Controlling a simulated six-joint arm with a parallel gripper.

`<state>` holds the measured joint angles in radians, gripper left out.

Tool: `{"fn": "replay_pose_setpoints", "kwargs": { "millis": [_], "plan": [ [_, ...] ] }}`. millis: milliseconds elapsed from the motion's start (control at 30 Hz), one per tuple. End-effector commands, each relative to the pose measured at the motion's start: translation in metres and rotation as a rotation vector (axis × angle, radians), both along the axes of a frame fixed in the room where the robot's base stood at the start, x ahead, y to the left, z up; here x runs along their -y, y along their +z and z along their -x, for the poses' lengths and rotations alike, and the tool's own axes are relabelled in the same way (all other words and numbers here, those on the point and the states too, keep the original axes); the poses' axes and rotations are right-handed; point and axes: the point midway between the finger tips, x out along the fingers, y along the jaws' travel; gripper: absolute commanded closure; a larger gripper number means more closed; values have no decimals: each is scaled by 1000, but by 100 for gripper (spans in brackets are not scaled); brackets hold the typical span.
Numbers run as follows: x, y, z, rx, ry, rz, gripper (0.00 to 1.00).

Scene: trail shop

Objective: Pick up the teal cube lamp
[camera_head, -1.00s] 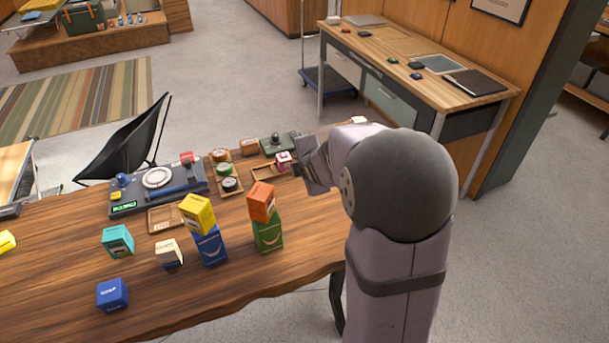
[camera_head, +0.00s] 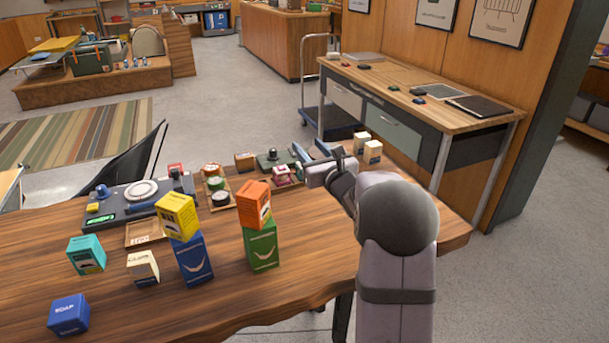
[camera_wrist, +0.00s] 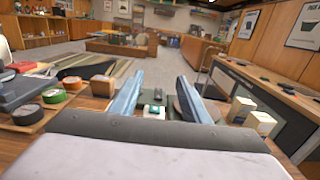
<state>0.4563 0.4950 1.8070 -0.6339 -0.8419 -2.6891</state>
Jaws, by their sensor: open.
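The teal cube (camera_head: 86,254), with a dark printed label too small to read, sits upright on the wooden table at the left of the head view. It is behind the blue soap cube (camera_head: 69,314) and left of the cream cube (camera_head: 143,267). My gripper (camera_head: 311,150) is open and empty, far to the right of the teal cube near the table's back right. In the wrist view my gripper (camera_wrist: 160,76) shows its two blue fingers apart, and the teal cube is not in that view.
A yellow cube (camera_head: 177,216) stands on a blue box (camera_head: 193,260), and an orange cube (camera_head: 254,203) on a green box (camera_head: 261,246), between my gripper and the teal cube. A dark console (camera_head: 134,206) lies behind. The front middle of the table (camera_head: 200,310) is clear.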

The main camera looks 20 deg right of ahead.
Motion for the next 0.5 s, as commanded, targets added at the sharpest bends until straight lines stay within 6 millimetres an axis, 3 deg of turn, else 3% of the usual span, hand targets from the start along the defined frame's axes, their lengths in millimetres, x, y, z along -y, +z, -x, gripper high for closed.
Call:
{"fn": "replay_pose_setpoints", "kwargs": {
  "millis": [500],
  "plan": [
    [0, -81, 0, -6, -2, -6, 58]
  ]
}}
